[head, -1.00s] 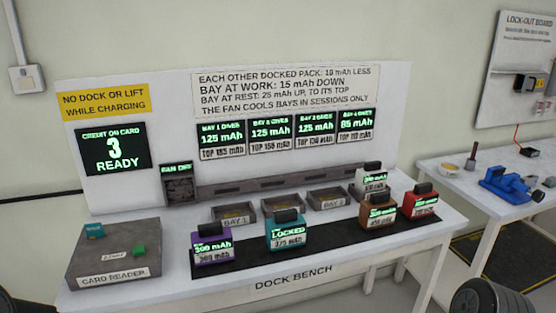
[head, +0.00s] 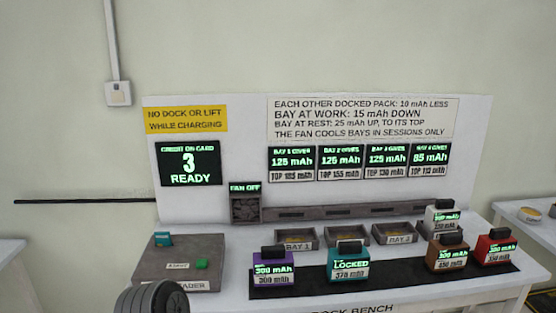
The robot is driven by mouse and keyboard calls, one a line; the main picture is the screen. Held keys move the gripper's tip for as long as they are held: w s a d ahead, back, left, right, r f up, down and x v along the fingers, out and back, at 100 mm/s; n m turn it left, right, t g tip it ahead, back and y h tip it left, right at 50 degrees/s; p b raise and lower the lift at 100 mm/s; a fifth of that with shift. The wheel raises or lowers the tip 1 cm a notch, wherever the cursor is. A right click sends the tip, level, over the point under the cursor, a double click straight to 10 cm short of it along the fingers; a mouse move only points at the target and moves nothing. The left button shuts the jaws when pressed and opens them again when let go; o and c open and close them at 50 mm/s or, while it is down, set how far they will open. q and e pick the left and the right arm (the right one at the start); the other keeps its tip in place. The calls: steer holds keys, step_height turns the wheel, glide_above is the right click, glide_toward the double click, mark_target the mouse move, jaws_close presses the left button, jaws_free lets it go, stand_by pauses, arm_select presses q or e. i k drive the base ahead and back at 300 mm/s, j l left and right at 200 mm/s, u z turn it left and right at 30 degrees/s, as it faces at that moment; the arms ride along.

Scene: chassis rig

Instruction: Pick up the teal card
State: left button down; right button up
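The teal card (head: 162,239) is a small teal piece at the back left of the grey card reader (head: 150,263), on the left end of the bench. It seems to stand up from the reader's top; whether it sits in a slot is too small to tell. A green button (head: 201,264) is on the same reader, to the right of the card. A dark, rounded part of my own arm covers the reader's front edge and part of its label. Neither of my grippers shows in the head view.
On the dock bench (head: 225,302), purple (head: 272,278), teal (head: 347,274), brown (head: 447,264) and red (head: 494,257) packs stand on a black mat. A white pack (head: 441,228) is behind. The credit screen (head: 188,163) reads 3 READY. The fan screen (head: 244,188) reads FAN OFF.

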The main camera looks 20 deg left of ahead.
mark_target(162, 239)
steer(key=u, duration=0.4)
steer(key=k+j+u, duration=0.1)
steer(key=u, duration=0.25)
steer(key=j+u, duration=0.2)
steer(key=u, duration=0.2)
steer(key=i+z, duration=0.15)
steer(key=z, duration=0.2)
steer(key=i+z, duration=0.2)
steer(key=z, duration=0.15)
steer(key=i+z, duration=0.2)
steer(key=z, duration=0.2)
